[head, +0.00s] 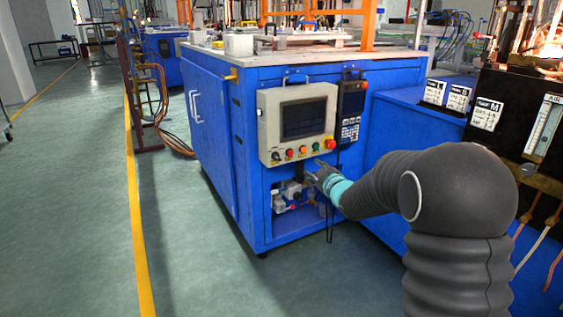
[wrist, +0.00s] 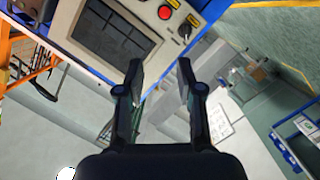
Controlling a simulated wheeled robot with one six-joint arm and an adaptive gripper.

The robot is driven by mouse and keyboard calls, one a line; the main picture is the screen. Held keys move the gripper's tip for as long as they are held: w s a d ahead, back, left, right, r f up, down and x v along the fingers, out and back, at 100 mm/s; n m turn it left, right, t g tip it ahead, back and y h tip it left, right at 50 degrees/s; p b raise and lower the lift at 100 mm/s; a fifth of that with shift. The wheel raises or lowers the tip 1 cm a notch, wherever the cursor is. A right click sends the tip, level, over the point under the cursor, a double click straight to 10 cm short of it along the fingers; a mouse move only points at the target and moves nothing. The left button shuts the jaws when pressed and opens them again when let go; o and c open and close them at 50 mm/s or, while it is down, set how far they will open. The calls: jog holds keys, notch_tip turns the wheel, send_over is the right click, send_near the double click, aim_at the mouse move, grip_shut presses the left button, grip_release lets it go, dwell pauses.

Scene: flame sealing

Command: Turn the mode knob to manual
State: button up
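The control panel (head: 268,120) is a beige box with a dark screen on the front of a blue cabinet. The mode knob (head: 276,156) is a small black knob at the left end of the row under the screen. In the wrist view the knob (wrist: 185,31) is near the top, beyond the fingertips, beside a red button; its pointer direction is too small to read. My gripper (head: 319,171) is just below the panel, to the right of the knob. In the wrist view my gripper (wrist: 160,70) is open, with nothing between its fingers.
A red button (head: 289,153), an orange button (head: 302,150), a green button (head: 316,147) and a red mushroom button (head: 330,143) line up right of the knob. A handheld pendant (head: 351,112) hangs beside the panel. An open bay with fittings (head: 285,200) lies below. Floor at left is clear.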

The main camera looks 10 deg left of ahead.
aim_at(279, 159)
jog(key=w+a+f+n+y, duration=0.1)
jog(key=w+a, duration=0.3)
jog(key=w+a+f+n+y+p, duration=0.1)
jog(key=w+a, duration=0.3)
jog(key=w, duration=0.1)
jog(key=w+a+f+y, duration=0.1)
jog(key=w+a+f, duration=0.1)
jog(key=w+a, duration=0.2)
jog(key=shift+w+a+f+n+p, duration=0.1)
jog(key=shift+w+a+n+p, duration=0.05)
jog(key=shift+w+n+p, duration=0.3)
grip_shut()
